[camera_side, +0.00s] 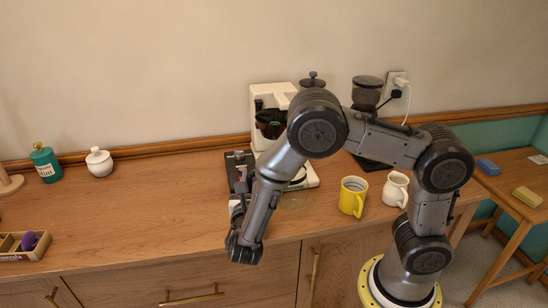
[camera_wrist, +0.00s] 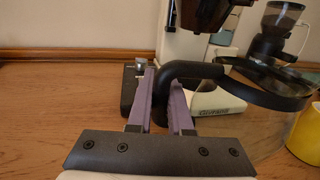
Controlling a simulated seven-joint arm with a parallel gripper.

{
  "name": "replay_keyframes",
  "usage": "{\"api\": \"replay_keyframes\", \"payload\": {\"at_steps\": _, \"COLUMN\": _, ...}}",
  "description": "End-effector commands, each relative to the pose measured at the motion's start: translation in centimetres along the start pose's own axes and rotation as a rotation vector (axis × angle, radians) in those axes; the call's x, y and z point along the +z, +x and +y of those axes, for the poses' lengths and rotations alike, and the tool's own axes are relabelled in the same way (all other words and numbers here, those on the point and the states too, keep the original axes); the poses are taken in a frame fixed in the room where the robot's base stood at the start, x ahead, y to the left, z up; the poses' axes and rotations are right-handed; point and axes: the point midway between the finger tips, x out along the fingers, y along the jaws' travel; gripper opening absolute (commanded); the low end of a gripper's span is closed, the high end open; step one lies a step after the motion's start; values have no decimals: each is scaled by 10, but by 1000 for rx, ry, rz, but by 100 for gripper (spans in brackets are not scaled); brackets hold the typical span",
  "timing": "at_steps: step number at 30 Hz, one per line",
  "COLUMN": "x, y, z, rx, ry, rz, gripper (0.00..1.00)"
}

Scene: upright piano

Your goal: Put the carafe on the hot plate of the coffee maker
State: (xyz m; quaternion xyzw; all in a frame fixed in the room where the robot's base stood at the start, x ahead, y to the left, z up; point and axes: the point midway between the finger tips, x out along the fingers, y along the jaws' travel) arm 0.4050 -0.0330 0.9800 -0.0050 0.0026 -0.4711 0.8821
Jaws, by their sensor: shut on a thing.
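The coffee maker (camera_side: 262,97) is white with a dark filter basket (camera_side: 270,122) and stands against the wall; in the wrist view its white base (camera_wrist: 222,102) is partly hidden behind the carafe. The carafe (camera_wrist: 265,86) is clear glass with a black rim band and a black handle (camera_wrist: 190,70). My gripper (camera_wrist: 165,95) is shut on the handle, with the carafe out to the right of the fingers, in front of the coffee maker's base. In the side view my arm covers much of the gripper (camera_side: 240,205) and of the hot plate; the glass is hard to make out there.
A yellow mug (camera_side: 353,196) and a white jug (camera_side: 396,188) stand to the right of the coffee maker. A coffee grinder (camera_side: 367,92) is behind them. The counter farther left is mostly clear.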

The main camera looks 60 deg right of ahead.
Motion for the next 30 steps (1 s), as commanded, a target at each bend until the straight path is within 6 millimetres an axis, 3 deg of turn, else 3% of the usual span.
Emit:
{"api": "replay_keyframes", "payload": {"at_steps": 15, "x": 1, "y": 116, "z": -2, "rx": -5, "ry": 2, "rz": -3, "gripper": 0}}
{"api": "replay_keyframes", "payload": {"at_steps": 25, "x": 1, "y": 142, "z": -1, "rx": -3, "ry": 2, "rz": -3, "gripper": 0}}
{"api": "replay_keyframes", "payload": {"at_steps": 30, "x": 1, "y": 167, "z": -1, "rx": -5, "ry": 3, "rz": -3, "gripper": 0}}
